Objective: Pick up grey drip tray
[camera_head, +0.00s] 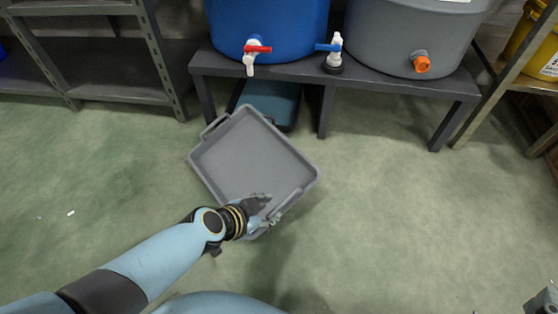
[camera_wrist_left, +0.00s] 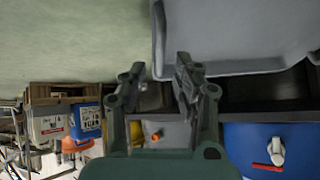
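The grey drip tray (camera_head: 250,160) is a wide, shallow, empty tray with a handle at each end. It lies at an angle in front of the bench, and I cannot tell if all of it rests on the floor. My left gripper (camera_head: 264,203) is at its near right handle end. In the left wrist view the two fingers (camera_wrist_left: 158,72) stand apart with a clear gap. The tray (camera_wrist_left: 225,35) fills the upper right there, its edge between the finger lines. Contact with the tray is not clear.
A dark bench (camera_head: 390,82) carries a blue barrel (camera_head: 275,20) and a grey barrel (camera_head: 395,35) with taps. A teal container (camera_head: 275,100) is under it, just behind the tray. Shelves (camera_head: 95,55) stand at left. The floor (camera_head: 420,220) is open on both sides.

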